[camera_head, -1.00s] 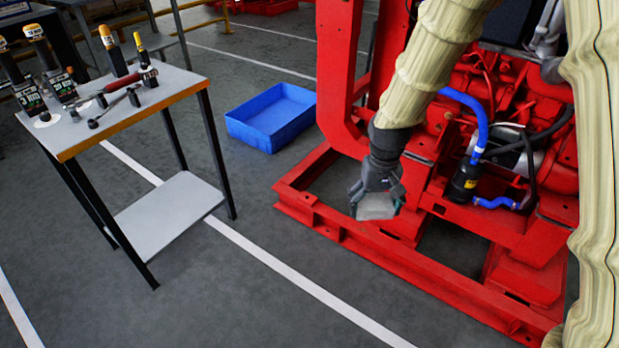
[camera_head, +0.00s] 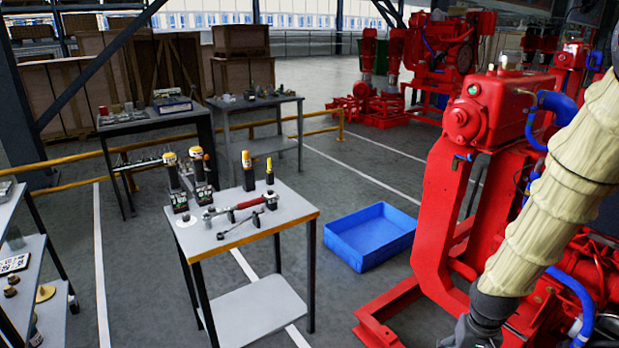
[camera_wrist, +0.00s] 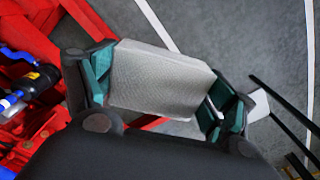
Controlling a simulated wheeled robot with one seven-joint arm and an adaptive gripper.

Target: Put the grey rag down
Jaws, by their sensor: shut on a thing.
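The grey rag (camera_wrist: 160,80) is a pale grey, block-like cloth in the wrist view. My gripper (camera_wrist: 158,88) is shut on it, with a teal finger pad against each end. The rag hangs in the air above the red pumpset base frame and the grey floor. In the head view my gripper (camera_head: 466,334) is at the bottom edge, partly cut off, beside the red frame. The rag cannot be made out in the head view.
More tables stand behind and at the left edge.

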